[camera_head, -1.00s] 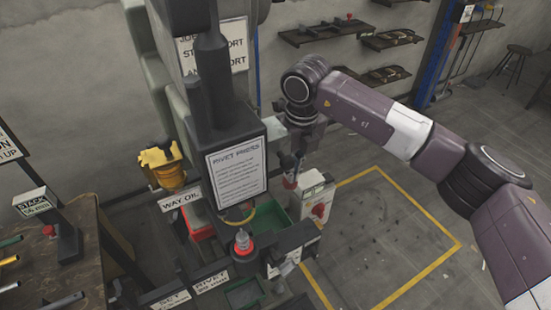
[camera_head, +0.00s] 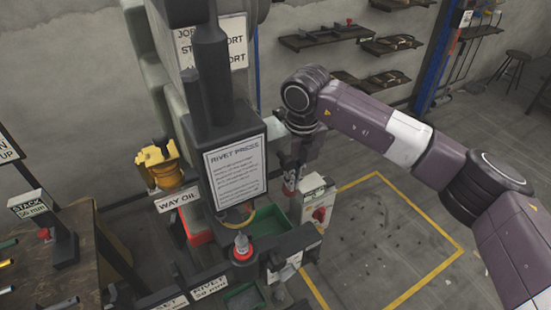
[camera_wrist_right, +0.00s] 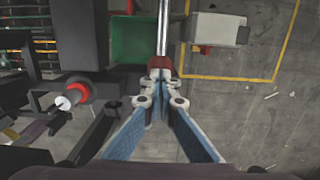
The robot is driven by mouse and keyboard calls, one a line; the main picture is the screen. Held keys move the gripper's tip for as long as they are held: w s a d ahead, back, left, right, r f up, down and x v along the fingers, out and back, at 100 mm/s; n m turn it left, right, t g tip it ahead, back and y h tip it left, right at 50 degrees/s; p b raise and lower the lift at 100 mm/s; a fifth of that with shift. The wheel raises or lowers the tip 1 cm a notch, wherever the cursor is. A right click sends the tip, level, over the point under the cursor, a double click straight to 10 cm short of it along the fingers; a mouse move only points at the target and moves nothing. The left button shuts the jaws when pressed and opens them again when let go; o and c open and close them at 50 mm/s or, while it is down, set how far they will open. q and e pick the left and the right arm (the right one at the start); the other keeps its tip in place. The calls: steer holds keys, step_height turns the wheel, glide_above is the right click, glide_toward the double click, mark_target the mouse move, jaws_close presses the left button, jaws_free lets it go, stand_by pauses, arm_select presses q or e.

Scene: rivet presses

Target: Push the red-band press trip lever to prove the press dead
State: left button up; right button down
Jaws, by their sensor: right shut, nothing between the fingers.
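The dark rivet press (camera_head: 210,85) stands left of centre in the head view, with a printed sign on its front. In the right wrist view a slim metal lever rod (camera_wrist_right: 164,25) runs down from the top edge to a dark red end (camera_wrist_right: 161,63). My right gripper (camera_wrist_right: 161,78) is shut and empty, its fingertips right at that red end; I cannot tell whether they touch. In the head view the right gripper (camera_head: 291,175) is beside the press head's right side, partly hidden and small. My left gripper is not in view.
A red-collared die (camera_head: 243,252) stands below the press head. A green tray (camera_head: 268,224) and a white box with a red knob (camera_head: 318,203) are close to the right gripper. A workbench (camera_head: 75,240) is at left.

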steer(key=shift+f+b, duration=0.8)
steer(key=shift+f, duration=0.2)
steer(key=shift+w+f+b, duration=0.1)
steer(key=shift+f+b, duration=0.5)
steer(key=shift+r, duration=0.1)
steer(key=shift+r+p, duration=0.25)
steer(key=shift+p, duration=0.05)
steer(key=r, duration=0.1)
steer(key=s+d+r+p, duration=0.1)
steer(key=r, duration=0.1)
steer(key=s+r+p, duration=0.1)
steer(key=shift+s+d+r, duration=0.25)
steer(key=shift+d, duration=0.05)
